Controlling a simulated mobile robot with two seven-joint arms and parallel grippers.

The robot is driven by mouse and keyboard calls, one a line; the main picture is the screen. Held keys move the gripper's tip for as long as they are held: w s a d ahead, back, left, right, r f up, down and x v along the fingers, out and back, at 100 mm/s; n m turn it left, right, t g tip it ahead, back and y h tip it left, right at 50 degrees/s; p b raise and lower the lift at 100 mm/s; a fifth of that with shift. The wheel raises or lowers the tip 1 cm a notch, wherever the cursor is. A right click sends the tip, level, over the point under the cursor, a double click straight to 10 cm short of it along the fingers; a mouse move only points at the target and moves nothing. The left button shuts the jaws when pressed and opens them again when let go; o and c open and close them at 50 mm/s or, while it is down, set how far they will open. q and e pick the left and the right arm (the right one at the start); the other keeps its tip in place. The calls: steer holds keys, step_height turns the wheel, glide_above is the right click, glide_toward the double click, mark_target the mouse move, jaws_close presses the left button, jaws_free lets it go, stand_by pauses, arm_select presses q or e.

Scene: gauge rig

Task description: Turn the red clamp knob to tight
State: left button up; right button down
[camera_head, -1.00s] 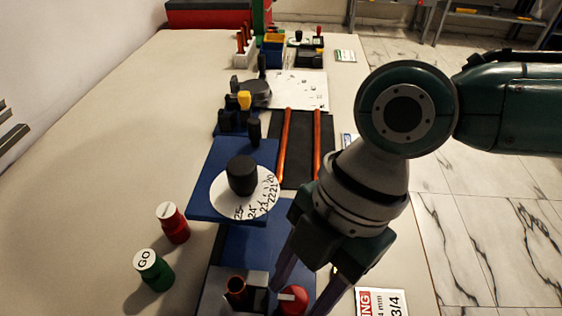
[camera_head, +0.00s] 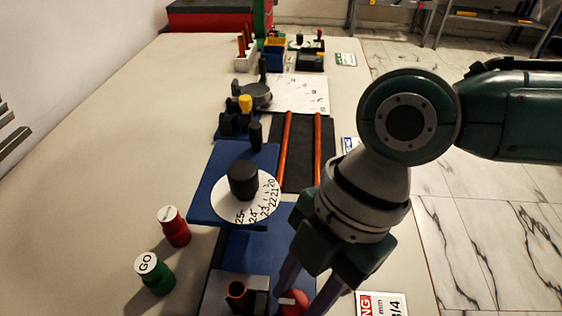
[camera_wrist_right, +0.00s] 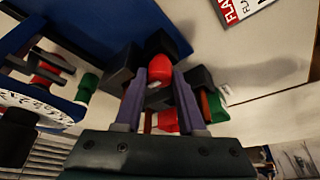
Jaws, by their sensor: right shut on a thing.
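The red clamp knob (camera_head: 294,302), round with a white mark on top, sits at the bottom of the head view, at the near end of the blue fixture (camera_head: 256,250). My right gripper (camera_head: 305,297) reaches down over it, its two purple-grey fingers on either side, shut on the knob. The fingers partly cover the knob, and the picture's lower edge cuts it off. In the right wrist view red shapes show between the fingers of the right gripper (camera_wrist_right: 161,85); the exact contact is hard to see. My left gripper is not in view.
A white dial (camera_head: 232,211) with a black knob lies beyond. Red (camera_head: 174,228) and green (camera_head: 154,274) plug gauges stand left. A sign (camera_head: 383,305) lies right. The table's left side is clear.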

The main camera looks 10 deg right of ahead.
steer(key=shift+s+r+m+t+p, duration=0.1)
steer(key=shift+r+m+t+p, duration=0.05)
steer(key=shift+m+p, duration=0.45)
steer(key=shift+r+m+t+p, duration=0.1)
steer(key=shift+m+t+p, duration=0.05)
steer(key=shift+m+p, duration=0.4)
steer(key=m+t+p, duration=0.1)
steer(key=m+p, duration=0.1)
steer(key=m+t+p, duration=0.1)
steer(key=m+p, duration=0.2)
steer(key=shift+s+y, duration=0.15)
steer(key=shift+y, duration=0.15)
steer(key=m+t+p, duration=0.1)
steer(key=m+p, duration=0.1)
steer(key=m, duration=0.1)
steer(key=shift+a+p, duration=0.1)
steer(key=shift+p, duration=0.25)
steer(key=m+t+h+p, duration=0.1)
steer(key=m+p, duration=0.1)
steer(key=m, duration=0.1)
steer(key=shift+s+m, duration=0.15)
steer(key=shift+m, duration=0.1)
steer(key=shift+a+f+m+t+h+p, duration=0.1)
steer(key=shift+m+t+h+p, duration=0.3)
steer(key=shift+m, duration=0.55)
steer(key=shift+f+m+t+h+p, duration=0.1)
steer(key=shift+m+t+h+p, duration=0.1)
steer(key=shift+m+t+p, duration=0.55)
steer(key=shift+m+g, duration=0.35)
steer(key=shift+m, duration=0.05)
